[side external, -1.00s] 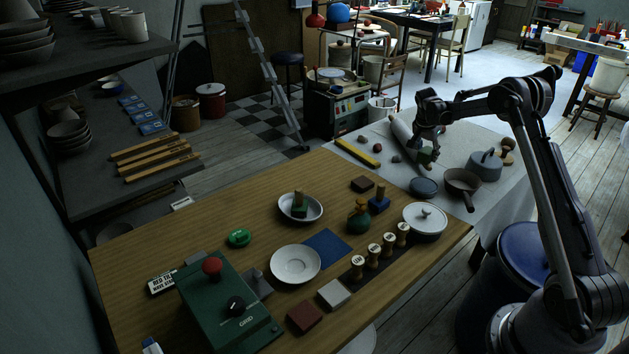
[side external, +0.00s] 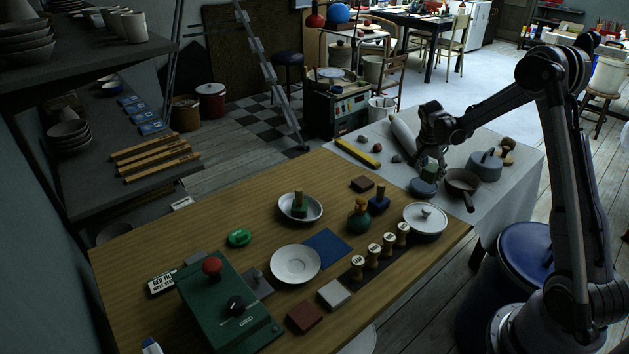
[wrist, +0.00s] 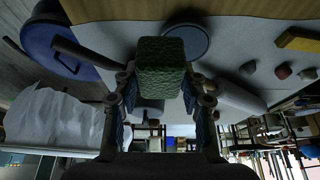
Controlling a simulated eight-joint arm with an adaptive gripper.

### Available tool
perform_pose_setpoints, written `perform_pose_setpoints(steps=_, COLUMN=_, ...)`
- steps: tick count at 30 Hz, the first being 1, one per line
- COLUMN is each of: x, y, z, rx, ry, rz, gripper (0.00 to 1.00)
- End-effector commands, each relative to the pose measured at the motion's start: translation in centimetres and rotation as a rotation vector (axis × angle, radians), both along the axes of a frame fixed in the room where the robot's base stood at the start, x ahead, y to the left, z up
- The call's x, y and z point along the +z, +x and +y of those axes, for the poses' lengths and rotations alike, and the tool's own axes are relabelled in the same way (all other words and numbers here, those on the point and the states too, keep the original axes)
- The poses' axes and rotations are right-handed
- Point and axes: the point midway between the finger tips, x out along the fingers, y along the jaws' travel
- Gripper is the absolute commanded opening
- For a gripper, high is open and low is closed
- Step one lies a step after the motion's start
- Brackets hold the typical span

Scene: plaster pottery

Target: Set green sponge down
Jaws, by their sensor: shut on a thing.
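My gripper (side external: 431,163) is shut on the green sponge (wrist: 163,66), a textured green block held between the two fingers in the wrist view. In the side external view the sponge (side external: 429,172) is small and dark between the fingertips, over the white-covered table (side external: 395,177). A dark blue-grey round disc (side external: 423,187) lies just below it in that view. The disc also shows in the wrist view (wrist: 196,34), partly hidden behind the sponge. I cannot tell whether the sponge touches the disc or is above it.
A dark pan (side external: 463,181) and a lidded grey pot (side external: 485,165) stand right of my gripper. A rolled white cylinder (side external: 402,135), small lumps and a yellow bar (side external: 358,153) lie to the left. The wooden table (side external: 190,226) in front holds plates, stamps and a green box.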

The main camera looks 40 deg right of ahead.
Motion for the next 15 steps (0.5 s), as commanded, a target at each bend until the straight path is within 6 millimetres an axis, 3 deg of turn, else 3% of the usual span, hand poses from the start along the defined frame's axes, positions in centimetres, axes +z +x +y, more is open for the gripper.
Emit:
perform_pose_setpoints(steps=9, x=-3.9, y=5.7, z=3.1, rx=0.004, ry=0.001, rz=-0.001, gripper=0.25)
perform_pose_setpoints(steps=15, x=-5.4, y=7.9, z=4.4, rx=0.001, ry=0.001, rz=0.0, gripper=0.25)
